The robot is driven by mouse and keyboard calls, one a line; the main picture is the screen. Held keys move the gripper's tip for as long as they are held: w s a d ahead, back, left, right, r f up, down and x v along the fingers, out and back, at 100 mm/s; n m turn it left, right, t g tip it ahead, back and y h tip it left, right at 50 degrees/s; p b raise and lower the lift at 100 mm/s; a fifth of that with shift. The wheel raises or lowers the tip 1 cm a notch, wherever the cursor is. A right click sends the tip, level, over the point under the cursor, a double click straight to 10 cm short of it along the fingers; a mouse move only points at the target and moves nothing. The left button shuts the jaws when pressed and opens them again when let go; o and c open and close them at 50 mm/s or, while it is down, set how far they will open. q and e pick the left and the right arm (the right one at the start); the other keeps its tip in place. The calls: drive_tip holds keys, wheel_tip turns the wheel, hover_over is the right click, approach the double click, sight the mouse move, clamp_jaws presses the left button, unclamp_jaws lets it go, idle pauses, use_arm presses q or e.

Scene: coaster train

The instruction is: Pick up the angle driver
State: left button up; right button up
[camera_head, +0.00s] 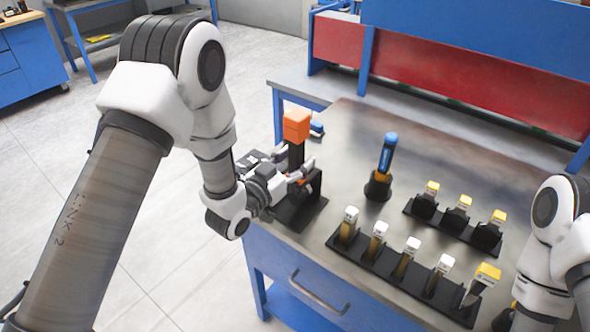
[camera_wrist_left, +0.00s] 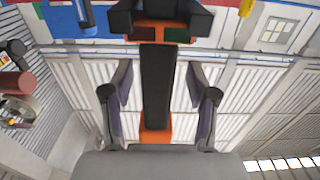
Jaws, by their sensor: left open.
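The angle driver (camera_head: 296,126), with an orange head and black body, stands upright in a black holder (camera_head: 299,214) near the table's left edge. My left gripper (camera_head: 303,170) is at the driver, below its orange head. It is open, with its fingers reaching toward the black body. In the left wrist view, the driver's black body (camera_wrist_left: 157,80) runs between the two spread fingers of my left gripper (camera_wrist_left: 160,98), with a visible gap on each side. My right arm shows at the right edge of the head view; its gripper is out of the picture.
A blue-handled tool (camera_head: 386,158) stands in its own base at mid-table. A front rack (camera_head: 375,262) and a back rack (camera_head: 452,232) hold several yellow- and white-topped tools. A drawer is under the metal tabletop (camera_head: 345,130). A blue and red panel stands behind.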

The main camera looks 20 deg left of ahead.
use_arm(q)
drive_tip(key=shift+c, duration=1.4)
drive_tip(key=shift+w+d+f, duration=0.1)
drive_tip(key=shift+d, duration=0.1)
clamp_jaws()
drive_tip(key=shift+r, duration=0.2)
